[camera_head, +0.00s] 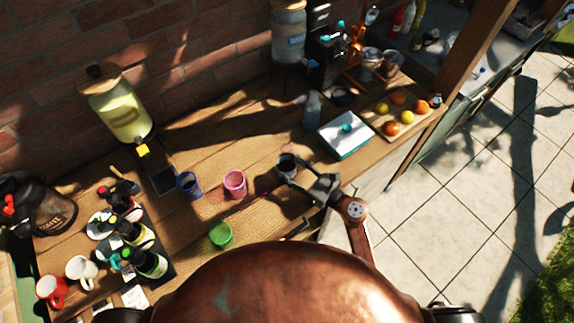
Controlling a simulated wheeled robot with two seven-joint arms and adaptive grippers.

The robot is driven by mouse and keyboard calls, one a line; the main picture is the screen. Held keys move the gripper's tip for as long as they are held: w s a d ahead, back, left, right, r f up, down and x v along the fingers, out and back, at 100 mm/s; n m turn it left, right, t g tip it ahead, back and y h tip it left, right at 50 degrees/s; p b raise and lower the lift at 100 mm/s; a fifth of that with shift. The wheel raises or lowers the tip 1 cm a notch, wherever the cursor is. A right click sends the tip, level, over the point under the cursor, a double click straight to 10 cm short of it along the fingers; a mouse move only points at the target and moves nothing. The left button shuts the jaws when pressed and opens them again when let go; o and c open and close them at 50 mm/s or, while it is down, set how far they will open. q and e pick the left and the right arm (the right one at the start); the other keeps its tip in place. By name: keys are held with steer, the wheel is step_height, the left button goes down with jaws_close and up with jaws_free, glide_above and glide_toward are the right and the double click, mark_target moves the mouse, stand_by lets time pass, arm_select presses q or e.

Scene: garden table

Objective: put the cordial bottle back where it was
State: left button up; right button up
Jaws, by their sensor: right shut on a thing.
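Several dark bottles with pale labels stand close together on a dark tray (166,272) at the left of the table; one of them (150,263) is nearest the front. I cannot tell which bottle is the cordial. My right gripper (301,174) is over the middle of the table, shut on a dark grey cup (287,161). The fingers hide part of this cup, and I cannot tell whether it touches the tabletop. My left gripper is not in view.
Blue (189,184), pink (235,184) and green (220,235) cups stand left of my right gripper. A drink dispenser (124,112) is at the back left. A white-and-teal box (344,135) and a fruit board (420,112) stand right. Bare wood (225,145) lies behind the cups.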

steer(key=o, duration=1.2)
steer(key=shift+f, duration=0.15)
steer(key=o, duration=0.4)
steer(key=shift+r, duration=0.25)
steer(key=b+v, duration=0.1)
steer(key=v, duration=1.1)
steer(key=shift+b, duration=0.4)
